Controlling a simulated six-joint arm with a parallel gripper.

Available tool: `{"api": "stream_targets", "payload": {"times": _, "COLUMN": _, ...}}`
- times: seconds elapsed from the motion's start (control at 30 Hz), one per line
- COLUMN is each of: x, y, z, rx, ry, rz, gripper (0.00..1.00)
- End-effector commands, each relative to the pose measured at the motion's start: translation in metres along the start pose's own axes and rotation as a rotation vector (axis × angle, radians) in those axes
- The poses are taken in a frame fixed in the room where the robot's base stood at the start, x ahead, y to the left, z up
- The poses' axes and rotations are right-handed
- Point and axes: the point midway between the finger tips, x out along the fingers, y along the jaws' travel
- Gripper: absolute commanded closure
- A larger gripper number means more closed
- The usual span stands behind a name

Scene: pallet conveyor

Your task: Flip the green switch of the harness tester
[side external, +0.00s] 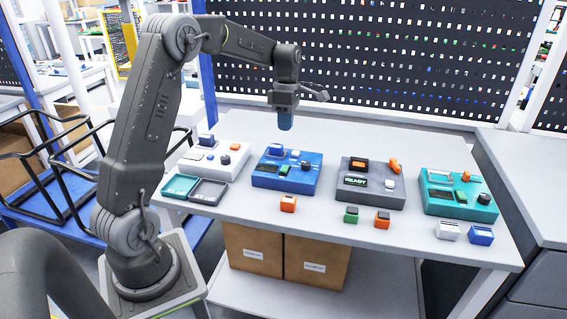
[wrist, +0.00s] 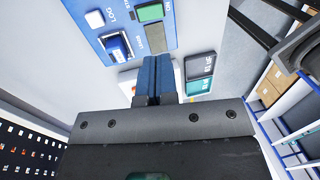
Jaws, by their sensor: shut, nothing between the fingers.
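No label that I can read names the harness tester. The blue device (side external: 262,182) stands on the table left of centre. It carries a dark blue switch (side external: 276,150), a white button and a small green part (side external: 283,170). In the wrist view its panel (wrist: 172,10) shows a green piece (wrist: 150,12), a white button (wrist: 95,19) and a blue rocker (wrist: 117,46). The teal device (side external: 440,205) at the right also has a green part (side external: 465,176). My gripper (side external: 286,128) is shut and empty, pointing down above the blue device's back; its fingers (wrist: 157,73) hide part of the wrist view.
A white device (side external: 215,170) and two shallow trays (side external: 181,185) stand at the left. A grey device (side external: 370,197) reading READY is right of the blue one. Loose orange (side external: 288,204), green (side external: 351,214), white (side external: 447,230) and blue (side external: 481,235) pieces lie in front. A perforated panel (side external: 380,60) stands behind.

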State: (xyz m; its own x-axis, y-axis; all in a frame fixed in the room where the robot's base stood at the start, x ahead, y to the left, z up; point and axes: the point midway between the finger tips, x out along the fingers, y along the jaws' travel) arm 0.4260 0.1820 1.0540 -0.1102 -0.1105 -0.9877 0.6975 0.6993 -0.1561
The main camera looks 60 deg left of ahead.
Motion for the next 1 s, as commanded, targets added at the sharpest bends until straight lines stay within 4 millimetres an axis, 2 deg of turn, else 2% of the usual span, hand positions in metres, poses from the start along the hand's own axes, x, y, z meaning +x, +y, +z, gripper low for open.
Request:
{"api": "stream_targets", "payload": {"times": 0.3, "x": 0.067, "y": -0.001, "z": 0.0, "rx": 0.001, "ry": 0.002, "rz": -0.005, "gripper": 1.0}}
{"api": "stream_targets", "payload": {"times": 0.5, "x": 0.101, "y": -0.001, "z": 0.0, "rx": 0.001, "ry": 0.001, "rz": -0.003, "gripper": 1.0}}
{"api": "stream_targets", "payload": {"times": 0.7, "x": 0.118, "y": -0.001, "z": 0.0, "rx": 0.001, "ry": 0.0, "rz": -0.001, "gripper": 1.0}}
{"api": "stream_targets", "payload": {"times": 1.0, "x": 0.122, "y": -0.001, "z": 0.0, "rx": 0.001, "ry": 0.0, "rz": 0.0, "gripper": 1.0}}
